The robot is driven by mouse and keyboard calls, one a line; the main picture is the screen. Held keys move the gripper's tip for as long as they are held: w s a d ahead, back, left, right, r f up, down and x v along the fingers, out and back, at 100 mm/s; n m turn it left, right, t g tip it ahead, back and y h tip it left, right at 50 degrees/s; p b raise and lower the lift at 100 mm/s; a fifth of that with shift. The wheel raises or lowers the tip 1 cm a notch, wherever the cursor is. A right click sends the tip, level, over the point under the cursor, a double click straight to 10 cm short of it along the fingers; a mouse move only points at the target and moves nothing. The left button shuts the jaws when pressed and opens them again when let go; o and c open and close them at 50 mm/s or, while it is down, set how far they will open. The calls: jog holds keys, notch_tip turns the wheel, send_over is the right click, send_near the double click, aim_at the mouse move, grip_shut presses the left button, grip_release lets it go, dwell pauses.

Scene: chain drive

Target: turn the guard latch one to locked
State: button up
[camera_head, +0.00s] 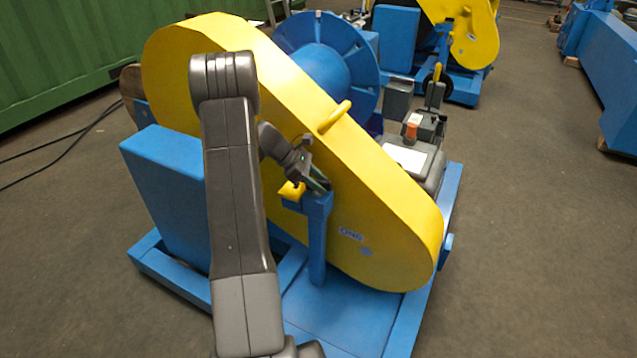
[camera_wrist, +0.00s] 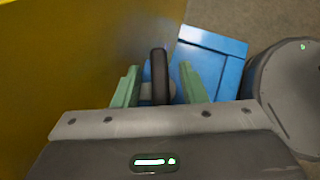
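The yellow chain guard (camera_head: 375,215) marked "ONE" stands on a blue frame; it fills the left of the wrist view (camera_wrist: 60,50). A blue post (camera_head: 317,240) stands in front of the guard, with a small yellow piece (camera_head: 292,191) at its top. My gripper (camera_head: 318,183) is at the post's top, close to the guard's face. In the wrist view, its green fingers (camera_wrist: 160,88) are open on either side of a dark upright bar, apparently the latch handle (camera_wrist: 159,70). Gaps show on both sides of the bar. The latch's base is mostly hidden, and I cannot tell its turn position.
A yellow grab handle (camera_head: 335,116) sticks out of the guard above my gripper. A blue box (camera_head: 165,190) stands at left on the frame, and a blue drum (camera_head: 325,55) is behind the guard. Floor (camera_head: 540,230) at right is clear.

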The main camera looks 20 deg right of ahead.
jog(key=shift+c, duration=0.2)
grip_shut()
